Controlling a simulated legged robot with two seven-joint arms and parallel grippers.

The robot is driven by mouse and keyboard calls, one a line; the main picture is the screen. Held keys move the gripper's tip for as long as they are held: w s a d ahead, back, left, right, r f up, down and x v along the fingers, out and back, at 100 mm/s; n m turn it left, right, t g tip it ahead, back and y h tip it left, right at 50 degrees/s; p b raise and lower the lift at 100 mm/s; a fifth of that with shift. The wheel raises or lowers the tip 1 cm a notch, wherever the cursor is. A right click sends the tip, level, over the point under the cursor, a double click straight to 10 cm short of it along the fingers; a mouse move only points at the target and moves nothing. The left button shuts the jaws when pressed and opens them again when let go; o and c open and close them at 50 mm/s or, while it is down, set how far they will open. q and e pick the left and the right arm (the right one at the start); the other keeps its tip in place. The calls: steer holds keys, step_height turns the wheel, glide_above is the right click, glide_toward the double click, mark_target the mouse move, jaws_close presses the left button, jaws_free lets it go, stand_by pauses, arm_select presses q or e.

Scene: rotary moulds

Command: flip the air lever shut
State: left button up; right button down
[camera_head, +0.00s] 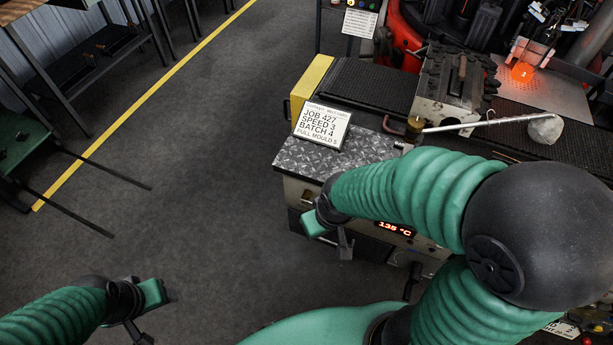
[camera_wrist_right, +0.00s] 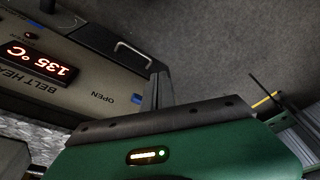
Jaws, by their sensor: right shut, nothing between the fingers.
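I cannot pick out the air lever for certain. In the right wrist view, a grey panel (camera_wrist_right: 75,75) carries an "OPEN" label with a small blue mark (camera_wrist_right: 136,98) beside it. A thin metal handle (camera_wrist_right: 132,48) stands out near the panel's edge. My right gripper (camera_head: 345,246) is shut and empty in front of the cabinet. Its fingers (camera_wrist_right: 157,92) show in the wrist view close to the "OPEN" label, and contact is unclear. My left gripper (camera_head: 138,332) is low at the left, away from the machine, and its jaw opening is unclear.
The machine has a glowing 135 °C display (camera_head: 394,229) and a chequered metal top (camera_head: 325,157) with a job sign (camera_head: 322,127). A mould block (camera_head: 452,85) and a long rod (camera_head: 480,123) lie behind. My right arm hides part of the cabinet. Floor (camera_head: 190,190) to the left is clear.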

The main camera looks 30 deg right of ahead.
step_height(320, 180, up, 14)
steer(key=w+m+p, duration=0.2)
steer(key=w+p, duration=0.1)
steer(key=p, duration=1)
steer(key=w+d+m+g, duration=0.1)
steer(key=m, duration=0.1)
steer(key=d+m+p, duration=0.1)
steer(key=d+m, duration=0.1)
steer(key=m, duration=0.1)
steer(key=w+d+m+g, duration=0.1)
steer(key=m, duration=0.1)
steer(key=shift+w+d+r+m+g+p, duration=0.2)
steer(key=shift+w+m+g+p, duration=0.1)
steer(key=shift+w+m+p, duration=0.1)
steer(key=shift+s, duration=0.15)
step_height(320, 180, down, 14)
